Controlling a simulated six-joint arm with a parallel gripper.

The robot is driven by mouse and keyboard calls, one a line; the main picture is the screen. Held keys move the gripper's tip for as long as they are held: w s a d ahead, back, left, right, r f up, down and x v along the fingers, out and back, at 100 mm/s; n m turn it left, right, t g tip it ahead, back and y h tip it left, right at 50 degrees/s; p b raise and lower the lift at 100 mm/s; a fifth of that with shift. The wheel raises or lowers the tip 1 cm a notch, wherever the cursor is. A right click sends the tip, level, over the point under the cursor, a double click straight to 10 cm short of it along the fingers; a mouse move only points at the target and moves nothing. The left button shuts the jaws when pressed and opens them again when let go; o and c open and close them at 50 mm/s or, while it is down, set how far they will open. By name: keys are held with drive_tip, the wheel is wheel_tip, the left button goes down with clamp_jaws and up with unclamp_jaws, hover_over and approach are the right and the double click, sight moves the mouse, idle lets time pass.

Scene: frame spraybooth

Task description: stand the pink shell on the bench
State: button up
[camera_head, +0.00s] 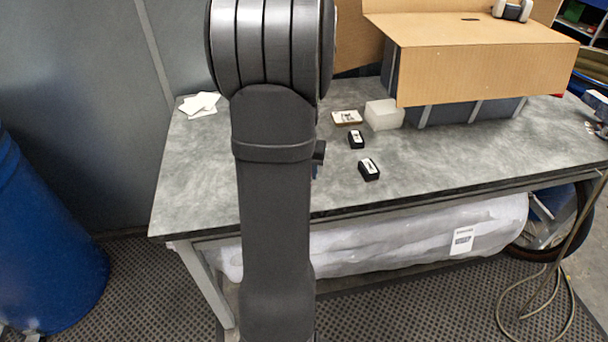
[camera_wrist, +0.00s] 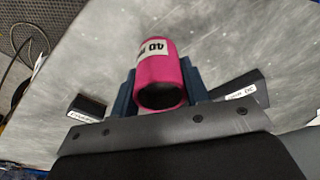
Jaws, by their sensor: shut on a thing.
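The pink shell (camera_wrist: 158,71) is a hollow cylinder with a white label reading "40" on its side. Its dark open end faces the wrist camera. My gripper (camera_wrist: 161,92) is shut on it, with one blue finger on each side. The bench (camera_head: 196,165) has a mottled grey top, which also fills the wrist view (camera_wrist: 225,45) behind the shell. I cannot tell whether the shell touches the bench. In the head view my arm hides the shell and nearly all of the gripper.
Two small black labelled blocks (camera_head: 369,170) (camera_head: 356,140) lie right of my arm. Behind them are a white block (camera_head: 384,115) and a small labelled box (camera_head: 347,118). White cards (camera_head: 200,104) lie back left; the bench's left front is clear.

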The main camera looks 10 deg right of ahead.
drive_tip(key=shift+f, duration=1)
drive_tip(key=shift+f, duration=0.2)
drive_tip(key=o, duration=1)
drive_tip(key=shift+r, duration=0.1)
drive_tip(key=r, duration=0.4)
drive_tip(key=s+r, duration=0.1)
drive_tip(key=r, duration=0.7)
drive_tip(key=shift+s+a, duration=0.35)
